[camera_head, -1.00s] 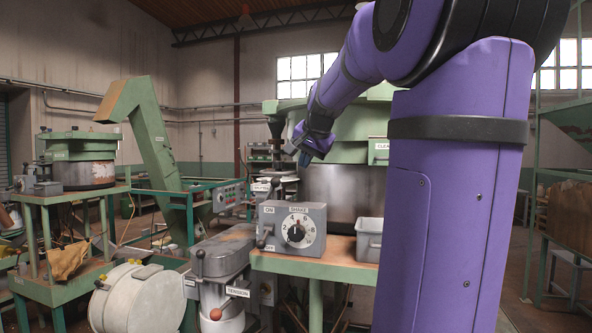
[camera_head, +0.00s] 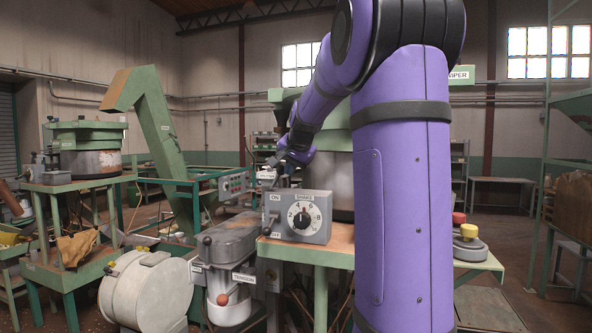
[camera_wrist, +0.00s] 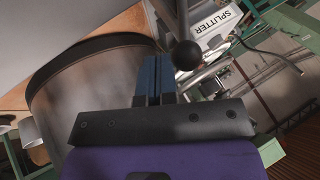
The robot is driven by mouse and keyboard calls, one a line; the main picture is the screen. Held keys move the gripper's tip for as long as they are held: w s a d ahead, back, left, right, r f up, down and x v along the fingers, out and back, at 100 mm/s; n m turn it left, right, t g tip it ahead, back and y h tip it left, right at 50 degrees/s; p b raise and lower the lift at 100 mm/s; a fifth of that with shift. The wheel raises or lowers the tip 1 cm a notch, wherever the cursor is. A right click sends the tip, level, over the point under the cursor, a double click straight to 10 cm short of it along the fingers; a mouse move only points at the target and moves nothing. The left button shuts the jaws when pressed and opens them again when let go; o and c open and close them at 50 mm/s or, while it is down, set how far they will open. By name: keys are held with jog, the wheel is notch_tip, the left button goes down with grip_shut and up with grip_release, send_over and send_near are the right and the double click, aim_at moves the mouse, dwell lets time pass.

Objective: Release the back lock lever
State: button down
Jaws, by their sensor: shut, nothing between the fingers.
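No lever with a readable "lock" label shows, so I cannot tell which one is the back lock lever. In the wrist view a lever with a black ball knob (camera_wrist: 186,55) stands just right of my fingertips, beside a white "SPLITTER" label (camera_wrist: 214,24). The splitter label also shows in the head view (camera_head: 268,174). My gripper (camera_wrist: 154,78) has its blue fingers together and empty, close to the knob; contact cannot be told. In the head view my gripper (camera_head: 275,163) is small, at the splitter area behind the shake box.
A large round drum wall (camera_wrist: 95,95) fills the wrist view's left side. Open floor shows right.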

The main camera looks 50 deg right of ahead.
aim_at(282, 166)
jog(key=shift+r, duration=0.1)
dwell(0.3)
jog(key=shift+w+a+r, duration=0.1)
jog(key=shift+w+r, duration=0.05)
jog(key=shift+w, duration=0.1)
jog(key=shift+w+a+r+g, duration=0.1)
jog(key=shift+w+g, duration=0.05)
jog(key=shift+g, duration=0.25)
jog(key=shift+w+a+r+n+g+h, duration=0.2)
jog(key=shift+w+r+g, duration=0.15)
jog(key=shift+w, duration=0.1)
jog(key=shift+w+a+r+n+g+h, duration=0.15)
jog(key=shift+w+r+n+g+h, duration=0.05)
jog(key=shift+w+g, duration=0.2)
jog(key=w+a+n+g+h, duration=0.2)
jog(key=w+a+g+h, duration=0.1)
jog(key=w+g, duration=0.4)
jog(key=shift+w+a+r+g, duration=0.35)
jog(key=shift+w+a, duration=0.1)
jog(key=shift+w, duration=0.75)
jog(key=shift+f, duration=0.1)
